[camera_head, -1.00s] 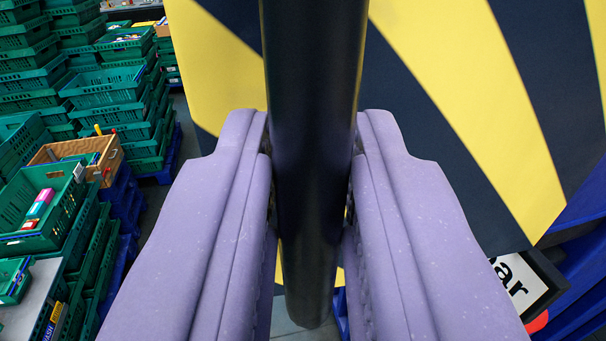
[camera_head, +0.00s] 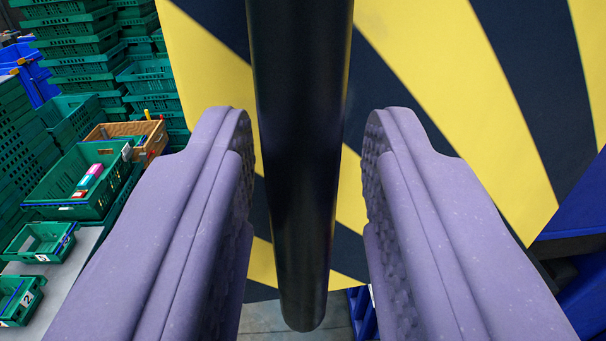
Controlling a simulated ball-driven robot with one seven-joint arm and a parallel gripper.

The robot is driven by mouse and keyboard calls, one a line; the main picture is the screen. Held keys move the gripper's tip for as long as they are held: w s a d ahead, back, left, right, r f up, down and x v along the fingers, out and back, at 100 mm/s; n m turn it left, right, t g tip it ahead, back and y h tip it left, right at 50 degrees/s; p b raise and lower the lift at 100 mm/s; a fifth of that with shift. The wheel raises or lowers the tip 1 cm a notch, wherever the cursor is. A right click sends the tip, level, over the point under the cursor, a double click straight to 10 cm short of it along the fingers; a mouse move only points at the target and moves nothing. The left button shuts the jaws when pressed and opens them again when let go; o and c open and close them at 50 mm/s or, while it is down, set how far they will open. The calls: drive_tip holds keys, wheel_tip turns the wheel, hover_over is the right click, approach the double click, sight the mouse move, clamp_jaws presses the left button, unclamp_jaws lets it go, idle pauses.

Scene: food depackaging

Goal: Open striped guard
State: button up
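The striped guard (camera_head: 440,75) is a large yellow and dark blue panel that fills the upper middle and right of the view. A thick black vertical bar (camera_head: 298,150) stands in front of it and looks like its handle; where it joins the panel is out of view. My gripper (camera_head: 308,125) is open, with one purple padded finger on each side of the bar. A clear gap shows between the right finger and the bar. The left finger is close to the bar, with a narrow gap near its tip.
Stacks of green crates (camera_head: 75,65) stand at the left, with a wooden box (camera_head: 135,136) among them. Small green trays (camera_head: 42,243) sit on a grey surface at lower left. Blue structure (camera_head: 585,215) lies at the right edge. Some grey floor shows below the bar.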

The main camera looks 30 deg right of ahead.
drive_tip(key=shift+d+f, duration=0.1)
drive_tip(key=shift+s, duration=0.15)
drive_tip(key=b+v, duration=0.2)
drive_tip(key=v, duration=0.5)
drive_tip(key=shift+s+a, duration=0.2)
drive_tip(key=shift+a, duration=0.05)
drive_tip(key=w+a+f+n+y+b, duration=0.2)
drive_tip(key=w+a+f+y+b, duration=0.1)
drive_tip(key=w+a+f+b, duration=0.4)
drive_tip(key=w+a+f+n+y+b, duration=0.2)
drive_tip(key=w+a+f+b, duration=0.5)
drive_tip(key=w+a+b, duration=0.6)
drive_tip(key=w+a+f+n+y+b, duration=0.2)
drive_tip(key=w+a+f+y+b, duration=0.2)
drive_tip(key=w+a+f+b, duration=0.3)
drive_tip(key=w+a+b, duration=0.4)
drive_tip(key=a, duration=0.2)
